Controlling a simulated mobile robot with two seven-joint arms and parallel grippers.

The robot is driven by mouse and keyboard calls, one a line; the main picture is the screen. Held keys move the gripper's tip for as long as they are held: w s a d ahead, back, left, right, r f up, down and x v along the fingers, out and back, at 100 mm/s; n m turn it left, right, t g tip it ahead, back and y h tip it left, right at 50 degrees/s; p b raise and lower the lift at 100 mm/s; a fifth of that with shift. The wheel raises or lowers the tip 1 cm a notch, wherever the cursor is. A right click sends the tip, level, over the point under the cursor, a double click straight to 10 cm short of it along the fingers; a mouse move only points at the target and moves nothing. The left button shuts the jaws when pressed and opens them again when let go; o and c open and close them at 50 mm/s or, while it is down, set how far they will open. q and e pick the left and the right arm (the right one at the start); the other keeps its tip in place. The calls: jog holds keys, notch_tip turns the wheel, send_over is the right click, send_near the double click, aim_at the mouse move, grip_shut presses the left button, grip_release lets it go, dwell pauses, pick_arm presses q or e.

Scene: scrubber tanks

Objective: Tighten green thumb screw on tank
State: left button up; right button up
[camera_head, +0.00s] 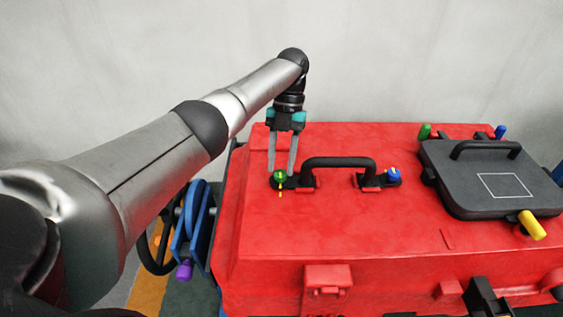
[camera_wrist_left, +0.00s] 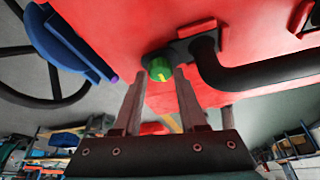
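The green thumb screw (camera_head: 280,175) sits on the black foot at the left end of the black handle on the red tank (camera_head: 290,240). It has a yellow mark on top. My left gripper (camera_head: 282,172) points down at the screw, with a finger on either side of it. In the left wrist view the green screw (camera_wrist_left: 160,69) shows between the two fingertips (camera_wrist_left: 158,80), with gaps beside it. The fingers are apart and hold nothing. My right gripper cannot be made out.
The black handle (camera_head: 338,162) arches up close to the right of my left gripper. A blue screw (camera_head: 394,174) sits at its other end. A dark lid (camera_head: 480,203) with green, blue and yellow knobs lies to the right. A blue wheel bracket (camera_head: 190,225) stands left of the tank.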

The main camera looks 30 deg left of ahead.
pick_arm(q)
jog(key=o, duration=0.4)
pick_arm(e)
jog(key=shift+s, duration=0.1)
pick_arm(q)
jog(key=v, duration=0.7)
jog(key=shift+r, duration=0.2)
pick_arm(e)
jog(key=shift+s+a+r, duration=0.2)
jog(key=shift+s+a, duration=0.1)
jog(key=shift+s, duration=0.2)
